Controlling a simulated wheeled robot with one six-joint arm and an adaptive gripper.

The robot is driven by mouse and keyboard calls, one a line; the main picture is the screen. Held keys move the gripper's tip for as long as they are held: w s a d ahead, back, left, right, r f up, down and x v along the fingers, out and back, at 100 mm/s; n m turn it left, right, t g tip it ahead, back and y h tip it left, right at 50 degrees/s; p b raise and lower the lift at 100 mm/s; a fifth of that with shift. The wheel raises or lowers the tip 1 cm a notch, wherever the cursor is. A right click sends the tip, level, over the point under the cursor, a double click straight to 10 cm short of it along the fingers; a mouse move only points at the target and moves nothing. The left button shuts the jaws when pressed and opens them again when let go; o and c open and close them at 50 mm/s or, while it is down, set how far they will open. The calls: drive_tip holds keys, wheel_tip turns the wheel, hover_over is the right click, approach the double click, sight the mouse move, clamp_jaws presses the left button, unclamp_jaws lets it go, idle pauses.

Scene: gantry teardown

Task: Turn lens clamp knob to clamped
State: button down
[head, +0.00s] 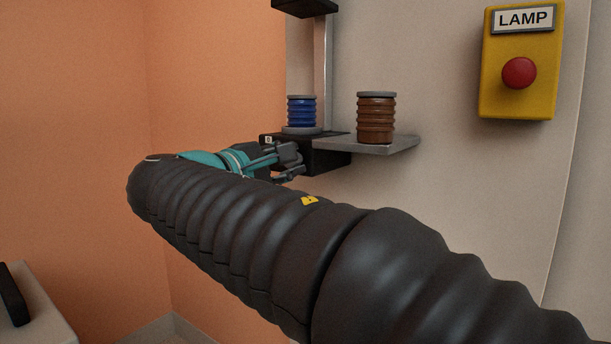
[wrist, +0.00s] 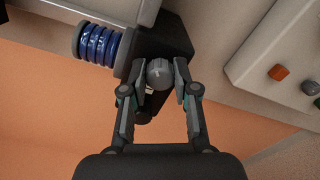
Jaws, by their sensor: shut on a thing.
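The lens clamp knob (wrist: 160,73) is a small dark grey round knob on a black block (wrist: 172,38) in the wrist view. My gripper (wrist: 158,80) is shut on the knob, with one finger on each side of it. In the head view my gripper (head: 290,160) is at the front of the black block (head: 328,157), below a blue ribbed lens (head: 301,112). The knob is hidden there. The blue lens also shows in the wrist view (wrist: 98,44). I cannot read the knob's setting.
A brown ribbed cylinder (head: 375,118) stands on a grey shelf (head: 385,144) right of the block. A yellow LAMP box (head: 520,95) with a red button (head: 519,73) is on the wall at right. A pale surface (head: 40,310) with a black item is at lower left.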

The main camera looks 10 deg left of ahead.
drive_tip(key=shift+f+m+b, duration=0.2)
drive_tip(key=shift+m+b, duration=1.75)
drive_tip(key=shift+m, duration=1.65)
drive_tip(key=c, duration=0.9)
unclamp_jaws()
drive_tip(key=shift+r, duration=0.1)
drive_tip(key=shift+s, duration=0.1)
drive_tip(key=v, duration=1.1)
drive_tip(key=shift+s+a, duration=0.15)
drive_tip(key=shift+s, duration=0.2)
drive_tip(key=shift+a, duration=0.1)
